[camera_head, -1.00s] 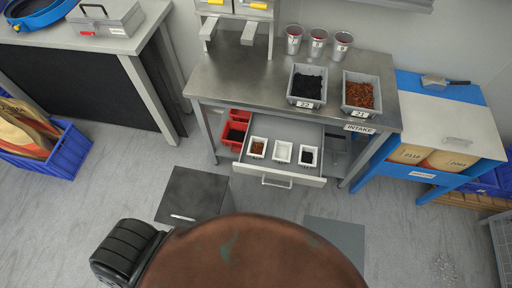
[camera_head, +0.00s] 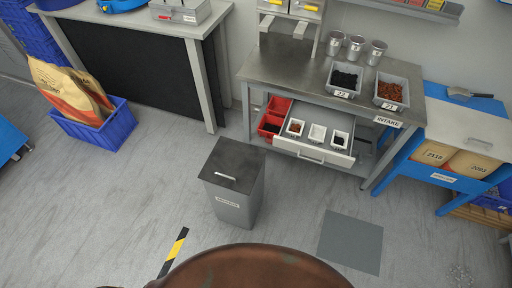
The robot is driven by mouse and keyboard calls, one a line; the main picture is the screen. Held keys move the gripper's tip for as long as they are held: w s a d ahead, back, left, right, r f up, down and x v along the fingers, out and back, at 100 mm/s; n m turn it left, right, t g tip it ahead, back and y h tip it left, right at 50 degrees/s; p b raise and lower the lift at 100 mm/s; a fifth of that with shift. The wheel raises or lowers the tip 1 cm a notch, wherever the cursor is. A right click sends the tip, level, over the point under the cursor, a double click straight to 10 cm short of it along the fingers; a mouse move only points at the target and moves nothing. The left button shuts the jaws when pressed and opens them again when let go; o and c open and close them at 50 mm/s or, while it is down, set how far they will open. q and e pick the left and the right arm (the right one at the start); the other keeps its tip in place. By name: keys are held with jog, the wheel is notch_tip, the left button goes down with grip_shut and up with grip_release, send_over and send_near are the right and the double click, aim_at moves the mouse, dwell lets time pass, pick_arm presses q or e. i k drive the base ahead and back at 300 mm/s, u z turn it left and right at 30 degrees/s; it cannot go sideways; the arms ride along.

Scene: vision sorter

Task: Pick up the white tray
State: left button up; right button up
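Three small white trays sit in a row in the open drawer (camera_head: 340,157) under the steel bench. The left white tray (camera_head: 289,132) holds reddish-brown material. The middle white tray (camera_head: 317,133) looks empty. The right white tray (camera_head: 334,145) holds dark material. All three are some distance ahead and to the right of me. Neither of my grippers shows in this view, so I cannot see what they hold.
A grey lidded bin (camera_head: 237,203) stands on the floor in front of the bench (camera_head: 290,68). Red containers (camera_head: 266,126) sit left of the drawer. Grey tubs of dark (camera_head: 334,90) and reddish (camera_head: 379,101) material are on the bench. A blue-framed cabinet (camera_head: 397,181) is at the right.

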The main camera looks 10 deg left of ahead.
aim_at(295, 127)
jog(key=u, duration=0.6)
jog(key=k, duration=0.1)
jog(key=z, duration=1.35)
jog(key=i, duration=0.55)
jog(key=z, duration=0.15)
